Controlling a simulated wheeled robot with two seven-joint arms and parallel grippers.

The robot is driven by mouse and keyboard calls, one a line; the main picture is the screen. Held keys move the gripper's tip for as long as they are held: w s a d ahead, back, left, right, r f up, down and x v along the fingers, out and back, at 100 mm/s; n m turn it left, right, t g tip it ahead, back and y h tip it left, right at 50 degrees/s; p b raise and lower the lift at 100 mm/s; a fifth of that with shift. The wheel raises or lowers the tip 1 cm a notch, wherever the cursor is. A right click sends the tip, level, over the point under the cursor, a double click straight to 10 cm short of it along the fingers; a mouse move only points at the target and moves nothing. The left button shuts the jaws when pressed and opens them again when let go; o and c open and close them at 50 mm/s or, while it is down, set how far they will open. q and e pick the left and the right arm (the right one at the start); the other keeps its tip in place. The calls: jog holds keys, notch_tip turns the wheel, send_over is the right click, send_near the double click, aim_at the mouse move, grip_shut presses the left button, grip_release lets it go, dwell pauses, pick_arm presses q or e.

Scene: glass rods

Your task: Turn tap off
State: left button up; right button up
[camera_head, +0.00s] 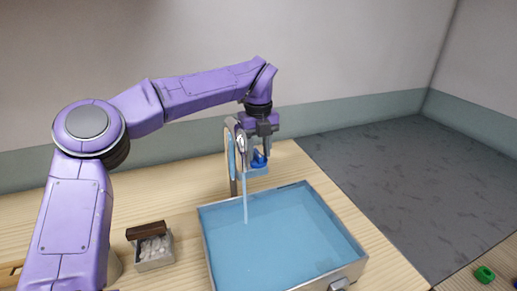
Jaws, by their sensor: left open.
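The tap (233,162) stands at the back edge of the basin, and a thin stream of water (245,201) falls from it. A blue part, which looks like the tap's handle (259,159), shows just below my left gripper. My left gripper (254,150) is open and points down over the tap from above, with its fingers close around or beside the blue part; I cannot tell whether they touch it. The gripper hides part of the tap. The basin (205,238) is filled with blue water. My right gripper is not in view.
A small box (155,265) of whitish pieces with a dark brown block (146,230) stands left of the basin on the wooden table (190,205). A green object (485,274) lies on another wooden surface at the lower right. Grey floor lies to the right.

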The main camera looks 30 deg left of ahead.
pick_arm(q)
jog(key=shift+a, duration=0.15)
grip_shut()
jog(key=shift+r+m+p, duration=0.15)
jog(key=shift+m+p, duration=1.15)
jog(key=shift+m, duration=0.2)
jog(key=m+p, duration=0.5)
jog(key=m, duration=0.1)
jog(key=shift+r, duration=0.1)
jog(key=m+p, duration=0.3)
jog(key=m, duration=0.1)
jog(key=shift+m+p, duration=0.4)
jog(key=shift+w+m+p, duration=0.1)
jog(key=shift+m+p, duration=1.35)
jog(key=shift+m, duration=0.55)
jog(key=shift+f, duration=0.2)
